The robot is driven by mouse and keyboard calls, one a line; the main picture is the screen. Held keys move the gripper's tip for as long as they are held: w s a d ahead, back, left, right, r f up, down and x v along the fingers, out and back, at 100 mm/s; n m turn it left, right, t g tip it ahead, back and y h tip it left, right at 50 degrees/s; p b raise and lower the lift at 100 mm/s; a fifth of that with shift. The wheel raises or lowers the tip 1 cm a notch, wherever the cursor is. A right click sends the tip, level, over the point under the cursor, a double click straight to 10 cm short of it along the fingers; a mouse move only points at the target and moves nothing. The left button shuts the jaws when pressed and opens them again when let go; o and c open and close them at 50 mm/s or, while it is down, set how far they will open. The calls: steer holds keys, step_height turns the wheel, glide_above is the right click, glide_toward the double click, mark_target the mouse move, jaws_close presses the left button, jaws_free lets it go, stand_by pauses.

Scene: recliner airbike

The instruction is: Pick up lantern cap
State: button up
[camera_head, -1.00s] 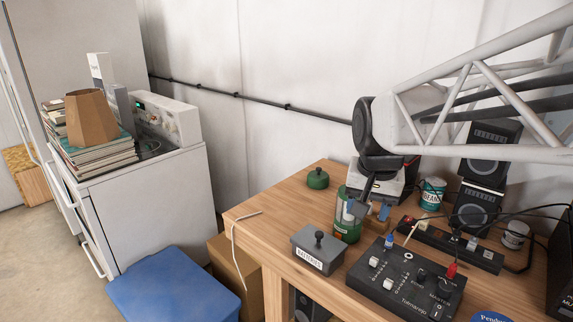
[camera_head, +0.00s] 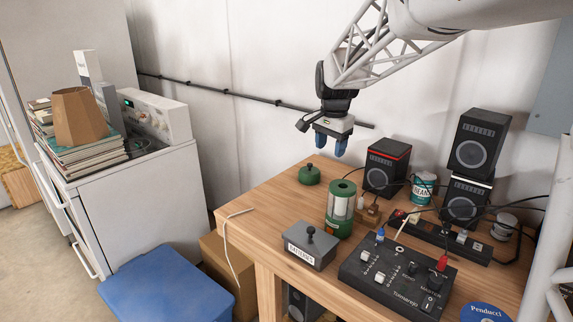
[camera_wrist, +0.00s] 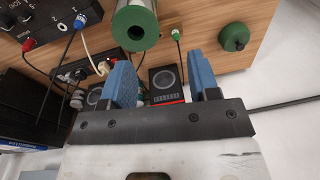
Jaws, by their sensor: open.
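The lantern cap (camera_head: 309,175), a green round lid with a small dark knob, lies knob up on the wooden table near its back left edge. It also shows in the wrist view (camera_wrist: 234,37), at the upper right. The lantern body (camera_head: 340,208), a clear cylinder with green top and base, stands uncapped in front of it and to its right. My gripper (camera_head: 331,147) is open and empty, with blue fingers pointing down. It hangs above the table's back part, up and slightly right of the cap in the picture, not touching it. In the wrist view my fingers (camera_wrist: 163,78) are spread apart.
A grey battery box (camera_head: 311,247) and a black mixer (camera_head: 395,276) stand in front of the lantern. Speakers (camera_head: 386,167), a can (camera_head: 424,187) and cables crowd the right. The table (camera_head: 262,208) is mostly bare left of the cap.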

steer(key=w+f+m, duration=0.2)
steer(key=w+f, duration=0.1)
steer(key=w, duration=0.5)
steer(key=w+f+m, duration=0.2)
steer(key=w, duration=0.6)
steer(key=m+g, duration=0.1)
steer(key=m, duration=0.3)
glide_above(310, 164)
steer(key=f, duration=0.9)
steer(key=shift+w+a+f, duration=0.1)
steer(key=shift+a+f, duration=0.1)
steer(key=shift+f, duration=0.15)
steer(key=shift+f, duration=1.35)
steer(key=shift+d+f, duration=0.2)
steer(key=shift+f, duration=2.4)
